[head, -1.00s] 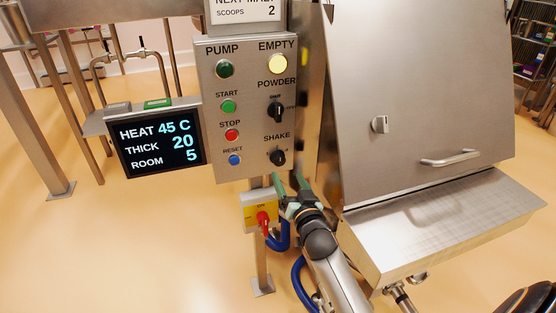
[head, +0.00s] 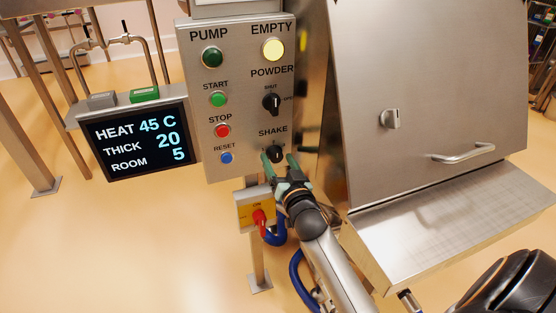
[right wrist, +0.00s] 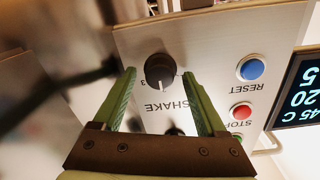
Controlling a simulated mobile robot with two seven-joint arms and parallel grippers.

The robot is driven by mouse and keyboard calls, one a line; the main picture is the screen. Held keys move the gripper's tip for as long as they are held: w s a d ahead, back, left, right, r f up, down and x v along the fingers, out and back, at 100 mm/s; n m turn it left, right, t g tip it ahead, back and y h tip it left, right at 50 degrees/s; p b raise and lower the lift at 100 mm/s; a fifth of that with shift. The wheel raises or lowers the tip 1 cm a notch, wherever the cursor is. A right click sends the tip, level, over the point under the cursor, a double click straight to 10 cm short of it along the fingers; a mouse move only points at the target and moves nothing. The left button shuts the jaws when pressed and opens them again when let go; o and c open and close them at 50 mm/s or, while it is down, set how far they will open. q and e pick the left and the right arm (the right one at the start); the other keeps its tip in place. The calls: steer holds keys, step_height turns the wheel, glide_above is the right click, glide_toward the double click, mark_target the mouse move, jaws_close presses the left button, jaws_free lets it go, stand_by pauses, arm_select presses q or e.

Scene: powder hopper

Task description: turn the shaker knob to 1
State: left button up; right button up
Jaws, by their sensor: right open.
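The shaker knob (head: 275,154) is a black rotary knob under the word SHAKE on the steel control panel (head: 200,100). In the right wrist view the knob (right wrist: 159,70) sits between the green fingertips, with a gap on both sides; a "3" shows beside it. My right gripper (head: 279,160) is open, its fingers either side of the knob in the head view. In the right wrist view the gripper (right wrist: 157,78) is also spread and holds nothing. The knob's exact setting is too small to read. My left gripper is not in view.
The powder knob (head: 271,103) sits just above the shaker knob. Start (head: 218,99), stop (head: 222,131) and reset (head: 226,158) buttons are close on the left. A red switch on a yellow box (head: 259,217) is below. The steel hopper (head: 420,80) stands to the right.

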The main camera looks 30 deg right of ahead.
jaws_close()
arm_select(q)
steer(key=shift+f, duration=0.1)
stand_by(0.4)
arm_select(e)
steer(key=n+p, duration=0.2)
steer(key=n, duration=0.2)
steer(key=shift+r, duration=0.15)
steer(key=n+p, duration=0.1)
steer(key=n, duration=0.3)
steer(key=shift+n, duration=1)
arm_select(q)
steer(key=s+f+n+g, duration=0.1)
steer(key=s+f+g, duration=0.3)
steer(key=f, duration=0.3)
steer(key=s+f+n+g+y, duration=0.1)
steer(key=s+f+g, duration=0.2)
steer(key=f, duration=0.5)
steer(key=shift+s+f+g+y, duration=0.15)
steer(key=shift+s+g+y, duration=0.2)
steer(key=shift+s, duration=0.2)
arm_select(e)
steer(key=shift+n, duration=1)
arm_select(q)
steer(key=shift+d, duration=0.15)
arm_select(e)
steer(key=shift+t, duration=0.3)
